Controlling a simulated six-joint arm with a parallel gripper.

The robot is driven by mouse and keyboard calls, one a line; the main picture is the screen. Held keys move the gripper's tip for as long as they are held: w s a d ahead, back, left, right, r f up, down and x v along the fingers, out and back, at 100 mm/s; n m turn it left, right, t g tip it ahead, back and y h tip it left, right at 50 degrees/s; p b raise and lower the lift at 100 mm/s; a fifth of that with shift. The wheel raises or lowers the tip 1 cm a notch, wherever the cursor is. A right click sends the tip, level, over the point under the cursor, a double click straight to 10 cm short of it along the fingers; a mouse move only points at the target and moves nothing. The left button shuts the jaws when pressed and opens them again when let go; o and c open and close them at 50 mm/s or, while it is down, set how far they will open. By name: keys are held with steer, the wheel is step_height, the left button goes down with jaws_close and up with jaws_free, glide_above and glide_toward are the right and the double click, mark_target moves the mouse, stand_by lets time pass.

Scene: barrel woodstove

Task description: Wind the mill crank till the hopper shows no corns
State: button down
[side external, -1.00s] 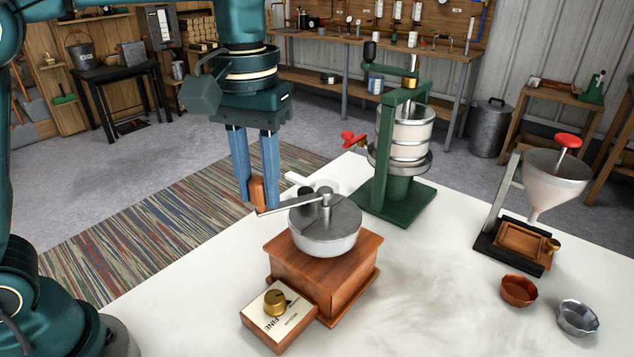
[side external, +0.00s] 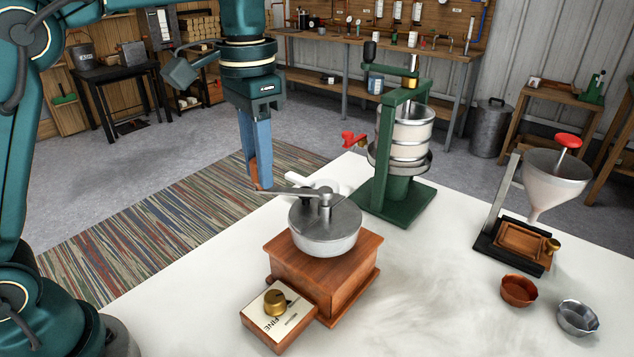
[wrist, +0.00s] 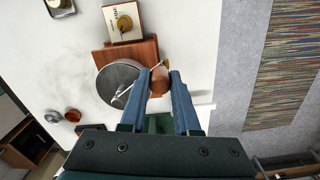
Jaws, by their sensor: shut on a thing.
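The mill has a wooden body (side external: 322,275) and a round metal hopper (side external: 325,238) with a grey top, standing on the white table. Its metal crank arm (side external: 293,193) runs from the central hub out to the left, toward my gripper. My gripper (side external: 260,183), with blue fingers, is shut on the brown wooden crank knob (side external: 253,172). The knob also shows between the fingers in the wrist view (wrist: 159,84). Any corns inside the hopper cannot be seen from these views.
A green press (side external: 397,190) with a red handle stands just behind the mill. A funnel on a stand (side external: 553,180), a copper bowl (side external: 518,290) and a silver bowl (side external: 578,318) are at the right. A brass dial (side external: 275,301) sits on the mill's front box.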

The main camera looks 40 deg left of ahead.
steer(key=shift+w+a+m, duration=0.1)
steer(key=shift+w+m, duration=0.1)
steer(key=shift+m, duration=0.1)
steer(key=c, duration=0.6)
jaws_free()
steer(key=shift+r, duration=0.15)
steer(key=shift+w+r, duration=0.1)
steer(key=shift+r, duration=2.3)
